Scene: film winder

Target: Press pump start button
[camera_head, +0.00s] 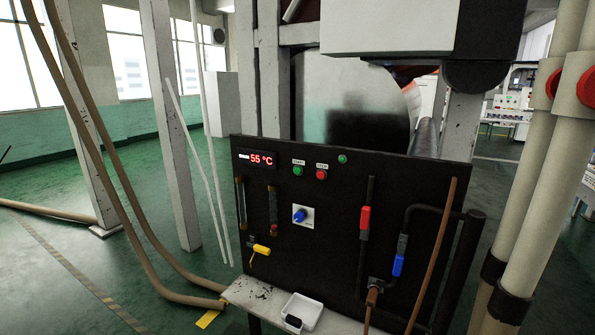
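A black control panel (335,215) stands upright in the middle of the head view. A round green button (298,171) sits in its upper part under a small white label that appears to read START. A round red button (321,174) is just right of it under a label that appears to read STOP. A smaller green button or lamp (343,159) is further right and higher. A red display (262,159) reads 55 °C. Neither of my grippers is in view, and nothing covers the buttons.
The panel also carries a blue knob (299,215), a yellow-handled valve (261,249), a red-handled valve (365,220) and a blue-handled valve (398,265). A white tray (303,311) sits on a ledge below. A metal drum (350,105) is behind. The space before the buttons looks clear.

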